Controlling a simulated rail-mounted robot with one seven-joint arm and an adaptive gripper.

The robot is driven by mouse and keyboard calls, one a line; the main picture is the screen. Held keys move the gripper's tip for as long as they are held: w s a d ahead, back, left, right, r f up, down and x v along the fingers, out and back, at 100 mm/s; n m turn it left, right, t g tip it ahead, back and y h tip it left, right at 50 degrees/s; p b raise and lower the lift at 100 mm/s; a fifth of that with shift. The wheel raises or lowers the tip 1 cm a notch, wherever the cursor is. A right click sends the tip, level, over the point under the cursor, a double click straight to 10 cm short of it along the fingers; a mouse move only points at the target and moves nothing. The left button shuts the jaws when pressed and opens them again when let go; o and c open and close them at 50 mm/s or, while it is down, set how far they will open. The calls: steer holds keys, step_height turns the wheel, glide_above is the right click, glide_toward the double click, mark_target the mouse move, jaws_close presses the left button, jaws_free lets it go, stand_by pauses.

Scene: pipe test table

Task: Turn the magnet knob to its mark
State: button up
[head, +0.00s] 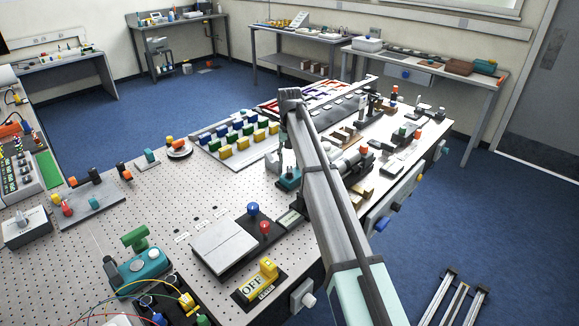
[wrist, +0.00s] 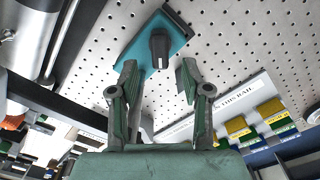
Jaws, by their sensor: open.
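A black knob (wrist: 160,48) with a pale line on it stands on a teal base (wrist: 178,28) on the perforated table. The wrist view shows it just beyond and between the fingertips of my gripper (wrist: 158,78). My gripper is open, with one finger on each side of the knob's line and nothing between the pads. In the head view the teal base (head: 288,183) sits below my gripper (head: 287,160), partly hidden by it. I cannot make out a mark on the base or whether the fingers touch the knob.
A rack of coloured blocks (head: 240,140) stands close behind and left. Metal cylinders and fixtures (head: 350,160) crowd the right side, and a large cylinder (wrist: 25,35) shows at the wrist view's left.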

mark_target(290, 169)
step_height(290, 169, up, 7)
steer(key=shift+r, duration=0.15)
